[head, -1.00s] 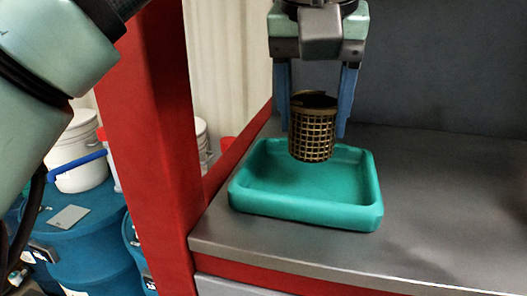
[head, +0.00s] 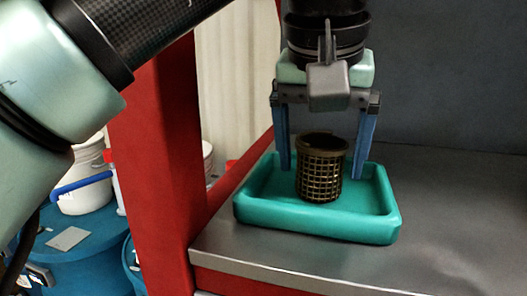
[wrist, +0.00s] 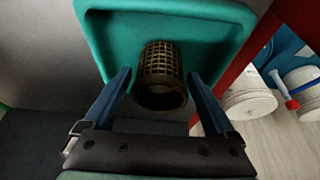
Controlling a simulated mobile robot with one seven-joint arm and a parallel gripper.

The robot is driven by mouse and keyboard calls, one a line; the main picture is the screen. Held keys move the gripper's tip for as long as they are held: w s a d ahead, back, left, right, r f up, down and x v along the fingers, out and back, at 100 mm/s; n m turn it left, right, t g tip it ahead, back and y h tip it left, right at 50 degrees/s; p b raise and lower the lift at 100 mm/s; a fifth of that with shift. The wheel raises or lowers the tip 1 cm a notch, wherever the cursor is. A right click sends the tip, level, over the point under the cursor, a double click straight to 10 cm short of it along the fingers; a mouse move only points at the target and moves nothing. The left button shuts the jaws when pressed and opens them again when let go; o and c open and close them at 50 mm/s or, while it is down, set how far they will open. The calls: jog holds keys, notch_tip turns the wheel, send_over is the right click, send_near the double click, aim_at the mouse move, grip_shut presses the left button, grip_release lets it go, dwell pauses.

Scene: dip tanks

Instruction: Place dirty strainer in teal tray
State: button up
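The dirty strainer (head: 321,176) is a dark brass mesh basket with a solid rim. It stands upright inside the teal tray (head: 318,227), seeming to rest on the tray floor. My gripper (head: 322,171) is above it, pointing down, with one blue finger on each side. The fingers are open, with a gap visible on both sides of the strainer. In the wrist view, the strainer (wrist: 160,68) lies between the spread fingers, its open mouth toward the camera, over the teal tray (wrist: 232,15). The strainer hides part of the tray floor.
The tray sits on a grey metal bench (head: 450,215) beside a red post (head: 158,150). A dark wall panel (head: 450,70) stands behind. Bench to the right of the tray is clear. Blue drums (head: 90,265) and a white bucket (head: 85,190) stand beyond the post at left.

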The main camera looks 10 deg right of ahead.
jog(key=shift+r, duration=0.2)
jog(key=p+v, duration=0.7)
jog(key=v, duration=0.4)
jog(key=shift+r+p, duration=0.35)
jog(key=shift+r, duration=0.05)
jog(key=shift+s, duration=0.15)
